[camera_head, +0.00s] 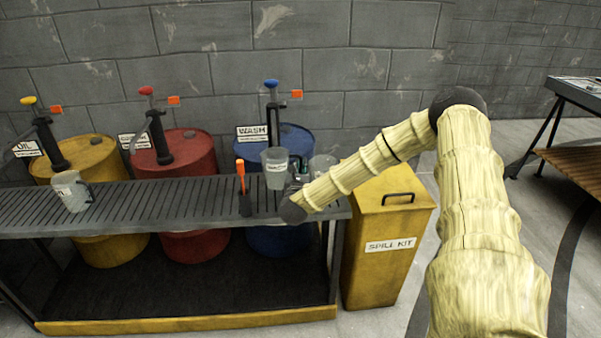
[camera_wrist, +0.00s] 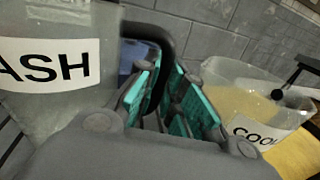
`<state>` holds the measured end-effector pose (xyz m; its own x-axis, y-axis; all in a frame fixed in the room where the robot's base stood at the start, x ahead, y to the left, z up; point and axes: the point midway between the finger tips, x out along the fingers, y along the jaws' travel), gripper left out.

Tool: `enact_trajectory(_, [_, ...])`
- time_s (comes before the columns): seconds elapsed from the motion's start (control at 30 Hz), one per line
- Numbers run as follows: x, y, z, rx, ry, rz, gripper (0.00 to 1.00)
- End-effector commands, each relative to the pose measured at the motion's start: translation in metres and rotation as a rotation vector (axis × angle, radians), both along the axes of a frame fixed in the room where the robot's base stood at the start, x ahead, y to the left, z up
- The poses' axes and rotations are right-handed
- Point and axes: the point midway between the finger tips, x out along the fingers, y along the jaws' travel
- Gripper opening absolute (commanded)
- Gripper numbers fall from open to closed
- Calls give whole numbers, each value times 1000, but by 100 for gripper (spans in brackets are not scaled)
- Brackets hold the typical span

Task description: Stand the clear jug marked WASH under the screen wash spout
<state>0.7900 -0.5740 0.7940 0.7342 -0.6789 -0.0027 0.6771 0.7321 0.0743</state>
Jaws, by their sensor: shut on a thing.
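The clear jug marked WASH (camera_head: 275,169) is at the right part of the slatted bench, in front of the blue drum. In the wrist view the jug (camera_wrist: 50,75) fills the left side, its label partly cut off as "ASH". My gripper (camera_head: 299,170) is right of the jug. Its green-padded fingers (camera_wrist: 165,95) are shut on the jug's dark handle. The jug looks close to upright; I cannot tell whether its base touches the slats. The screen wash pump (camera_head: 271,105), with a blue top and a WASH sign (camera_head: 252,132), rises behind the jug.
A second clear jug, marked COOL in part (camera_wrist: 255,105), stands close right of my gripper. An orange-handled tool (camera_head: 242,190) is just left of the WASH jug. An OIL-side jug (camera_head: 70,191) stands far left. The yellow spill kit bin (camera_head: 388,245) is right. Mid-bench slats are clear.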

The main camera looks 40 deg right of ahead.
Motion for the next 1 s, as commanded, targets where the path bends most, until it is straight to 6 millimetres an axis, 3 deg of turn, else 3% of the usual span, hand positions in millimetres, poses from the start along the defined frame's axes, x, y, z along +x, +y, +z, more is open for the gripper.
enact_trajectory(0.2, [0, 0, -23, -2, 1, 1, 0])
enact_trajectory(0.6, [0, 0, -26, 0, 0, 0, 0])
enact_trajectory(0.63, [0, 0, -26, -1, 1, 0, 12])
enact_trajectory(0.7, [0, 0, -25, -1, 1, 0, 19])
enact_trajectory(1.0, [0, 0, -24, -1, 1, 0, 19])
